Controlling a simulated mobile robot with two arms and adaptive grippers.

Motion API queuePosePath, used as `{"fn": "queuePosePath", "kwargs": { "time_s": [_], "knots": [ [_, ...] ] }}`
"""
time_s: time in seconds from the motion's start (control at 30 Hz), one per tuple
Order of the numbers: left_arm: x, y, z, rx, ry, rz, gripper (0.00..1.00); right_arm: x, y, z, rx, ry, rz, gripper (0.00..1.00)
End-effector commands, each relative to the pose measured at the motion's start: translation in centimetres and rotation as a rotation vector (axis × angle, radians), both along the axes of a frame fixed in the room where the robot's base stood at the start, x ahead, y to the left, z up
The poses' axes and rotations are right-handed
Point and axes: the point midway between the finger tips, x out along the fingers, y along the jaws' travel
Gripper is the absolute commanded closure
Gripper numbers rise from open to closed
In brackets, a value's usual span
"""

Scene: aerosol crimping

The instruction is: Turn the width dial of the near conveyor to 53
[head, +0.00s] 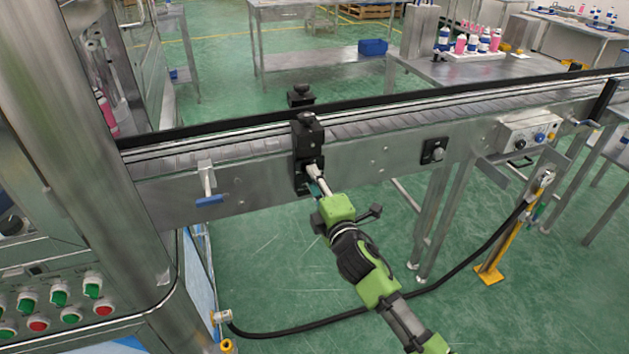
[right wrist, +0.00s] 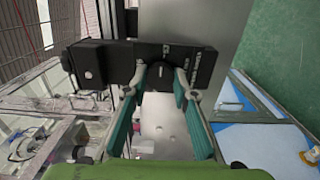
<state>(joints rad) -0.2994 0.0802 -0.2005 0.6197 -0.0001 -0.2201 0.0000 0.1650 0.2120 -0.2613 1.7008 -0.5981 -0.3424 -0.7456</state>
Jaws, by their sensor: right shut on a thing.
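The near conveyor (head: 240,172) runs across the head view. A black adjuster block (head: 307,137) is mounted on its front side, and the block also shows in the right wrist view (right wrist: 98,68). The width dial (right wrist: 160,76) is a dark round part on the block's face, mostly covered by the fingers. My right gripper (head: 316,180) is at the lower part of the block. In the right wrist view its teal-padded fingers (right wrist: 160,82) close around the dial. The dial's reading is not legible. My left gripper is not in view.
A blue-handled lever (head: 209,200) sticks out from the conveyor left of the block. A small black knob mount (head: 434,151) and a control box (head: 527,135) are to the right. A metal column and button panel (head: 62,300) stand at the left. A black hose crosses below.

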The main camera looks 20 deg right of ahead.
Motion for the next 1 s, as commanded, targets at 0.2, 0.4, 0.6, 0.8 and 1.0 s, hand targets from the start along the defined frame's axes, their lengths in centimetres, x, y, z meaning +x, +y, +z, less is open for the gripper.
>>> {"fn": "queuePosePath", "kwargs": {
  "time_s": [0.2,0.4,0.6,0.8,1.0],
  "knots": [
    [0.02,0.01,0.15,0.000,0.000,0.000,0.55,-0.01,-0.04,-0.05,0.108,0.005,-0.001,0.96],
    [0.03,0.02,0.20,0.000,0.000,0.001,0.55,-0.01,-0.07,-0.07,0.157,0.007,-0.002,0.96],
    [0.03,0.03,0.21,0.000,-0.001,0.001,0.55,-0.01,-0.07,-0.09,0.172,0.008,-0.002,0.96],
    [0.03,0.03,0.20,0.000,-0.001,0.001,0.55,-0.01,-0.06,-0.10,0.171,0.008,-0.002,0.96],
    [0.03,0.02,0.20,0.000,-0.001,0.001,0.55,-0.02,-0.06,-0.10,0.170,0.008,-0.001,0.58]
  ]
}}
